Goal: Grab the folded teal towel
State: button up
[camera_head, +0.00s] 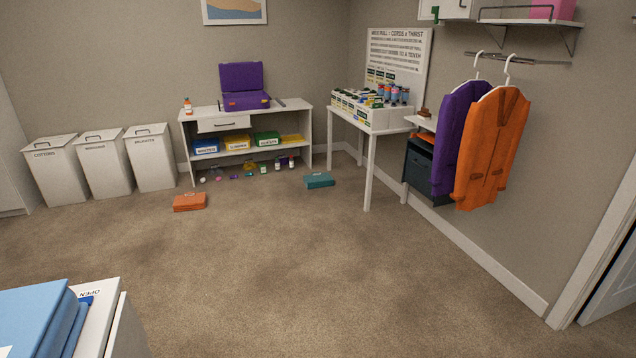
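The folded teal towel (319,181) lies flat on the carpet in the head view, right of centre near the back. It sits in front of the white shelf unit's right end and left of the white table's legs. Nothing covers it, and open carpet lies in front of it. My gripper is not in view.
A folded orange cloth (189,202) lies on the carpet to the left. A white table (372,157) stands right of the towel. White furniture with blue cloth (38,312) fills the near left corner. The middle carpet is clear.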

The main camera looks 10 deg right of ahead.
aim_at(317, 180)
jog(key=i, duration=7.75)
jog(key=i+l+u, duration=0.1)
jog(key=i, duration=0.4)
jog(key=i+l, duration=0.15)
jog(key=i, duration=0.35)
jog(key=j+u, duration=0.05)
